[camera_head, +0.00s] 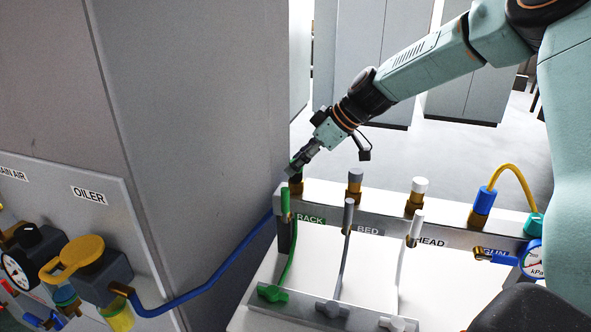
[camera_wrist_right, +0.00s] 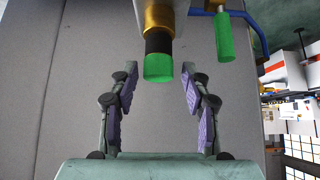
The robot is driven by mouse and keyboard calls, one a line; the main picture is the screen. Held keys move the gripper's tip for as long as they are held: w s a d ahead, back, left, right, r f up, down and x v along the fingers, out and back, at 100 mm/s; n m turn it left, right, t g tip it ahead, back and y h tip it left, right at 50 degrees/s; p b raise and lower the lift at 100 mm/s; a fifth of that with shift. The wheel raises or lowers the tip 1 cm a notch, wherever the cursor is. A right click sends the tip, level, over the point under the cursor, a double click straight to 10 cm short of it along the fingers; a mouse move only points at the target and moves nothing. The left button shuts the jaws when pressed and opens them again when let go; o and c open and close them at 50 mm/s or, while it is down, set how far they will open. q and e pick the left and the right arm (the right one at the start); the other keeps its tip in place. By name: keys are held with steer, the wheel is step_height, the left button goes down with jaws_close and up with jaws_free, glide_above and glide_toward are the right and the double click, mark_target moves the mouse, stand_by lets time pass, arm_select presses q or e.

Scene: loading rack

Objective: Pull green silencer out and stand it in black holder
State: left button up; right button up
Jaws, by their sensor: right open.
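The green silencer (camera_wrist_right: 158,68) shows in the right wrist view as a short green cylinder on a black collar and a brass fitting (camera_wrist_right: 159,17). My right gripper (camera_wrist_right: 159,77) is open, with one purple-padded finger on each side of the silencer and a visible gap on both sides. In the head view my right gripper (camera_head: 296,163) is at the left end of the white panel, above the RACK label, and mostly hides the silencer. I cannot pick out a black holder with certainty. My left gripper is not in view.
A grey silencer (camera_head: 355,176) and a white silencer (camera_head: 419,186) stand on brass fittings farther right. A blue hose (camera_head: 215,278) runs left to the oiler. A tall grey cabinet (camera_head: 200,110) stands close on the left.

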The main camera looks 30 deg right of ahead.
steer(key=shift+w+d+f, duration=0.15)
steer(key=shift+d, duration=0.15)
steer(key=shift+a+r, duration=0.25)
steer(key=shift+a, duration=0.15)
steer(key=shift+c, duration=1)
steer(key=shift+d+f, duration=0.2)
steer(key=shift+d, duration=0.15)
steer(key=c, duration=0.3)
steer(key=shift+a+r, duration=0.15)
steer(key=shift+a, duration=0.1)
steer(key=shift+c, duration=1.9)
steer(key=shift+d, duration=0.2)
jaws_close()
steer(key=shift+a, duration=0.1)
steer(key=shift+r, duration=0.15)
steer(key=shift+r+p, duration=0.3)
steer(key=shift+p, duration=0.05)
